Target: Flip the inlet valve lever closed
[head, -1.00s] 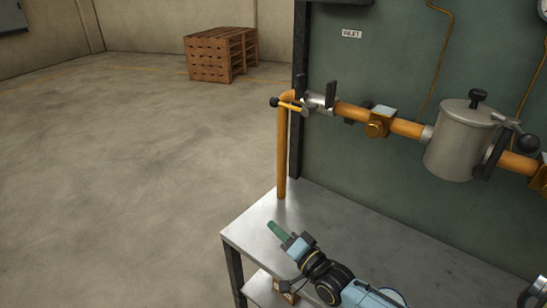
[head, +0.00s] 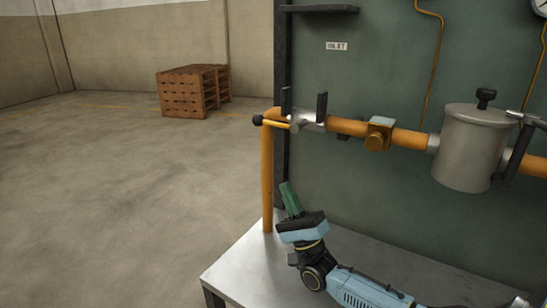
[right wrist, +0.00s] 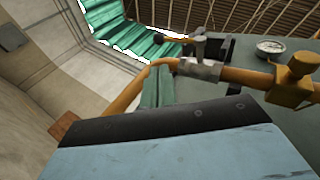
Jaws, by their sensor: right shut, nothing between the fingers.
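The inlet valve (head: 307,119) sits on the orange pipe at the upper middle, below the INLET label (head: 337,46). Its yellow lever (head: 275,124) points left along the pipe line and ends in a black knob (head: 257,120). My right gripper (head: 286,188) has green fingers, is shut and empty, and points up. It is below the lever, beside the vertical pipe and apart from the lever. In the right wrist view the fingers (right wrist: 154,88) show before the pipe bend, with the valve body (right wrist: 198,69) to their right. My left gripper is not in view.
The vertical orange pipe (head: 267,185) stands on the metal bench (head: 235,273). Dark upright brackets (head: 322,106) flank the valve. A metal canister (head: 470,150) is farther right on the pipe. Wooden pallets (head: 190,92) stand far back left. The floor at left is clear.

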